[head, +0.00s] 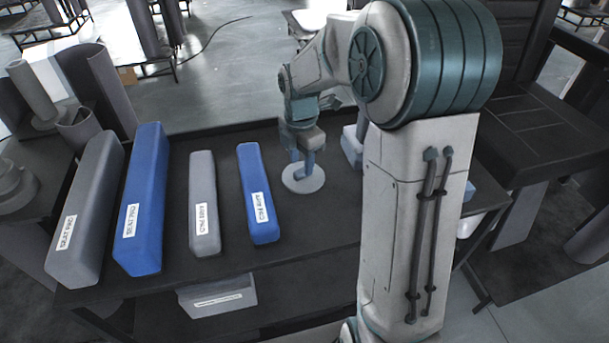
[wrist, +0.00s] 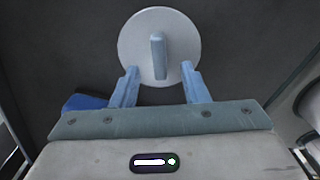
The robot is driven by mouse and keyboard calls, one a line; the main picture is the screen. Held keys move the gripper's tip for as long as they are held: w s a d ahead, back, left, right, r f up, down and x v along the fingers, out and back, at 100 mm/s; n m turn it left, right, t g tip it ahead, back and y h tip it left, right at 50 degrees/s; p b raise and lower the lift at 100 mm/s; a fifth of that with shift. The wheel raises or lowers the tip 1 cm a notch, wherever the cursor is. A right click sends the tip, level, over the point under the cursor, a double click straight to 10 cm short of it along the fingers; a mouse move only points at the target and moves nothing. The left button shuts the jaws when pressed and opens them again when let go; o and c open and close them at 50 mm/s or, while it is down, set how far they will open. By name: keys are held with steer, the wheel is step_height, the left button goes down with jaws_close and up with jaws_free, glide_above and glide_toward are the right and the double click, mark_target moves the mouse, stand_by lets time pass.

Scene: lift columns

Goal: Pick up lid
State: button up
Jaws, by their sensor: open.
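The lid is a pale round disc with an upright bar handle. It lies flat on the dark table (head: 335,207) in the head view (head: 302,181), right of the blue arm pad. In the wrist view the lid (wrist: 135,40) is at the top centre, with its grey-blue handle (wrist: 158,55) in the middle. My gripper (wrist: 162,75) is open, its two blue fingers either side of the lid's near part. The handle stands between the finger lines, slightly beyond the tips. In the head view my gripper (head: 306,163) is just over the lid and partly hides the handle.
Left of the lid lie a blue arm pad (head: 260,195), a grey arm pad (head: 203,190), a blue seat pad (head: 143,200) and a grey seat pad (head: 88,205). A labelled grey box (head: 217,296) sits on the shelf below. Bare tabletop lies in front of the lid.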

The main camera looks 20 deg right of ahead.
steer(key=shift+f, duration=1.45)
jaws_close()
steer(key=shift+r, duration=0.1)
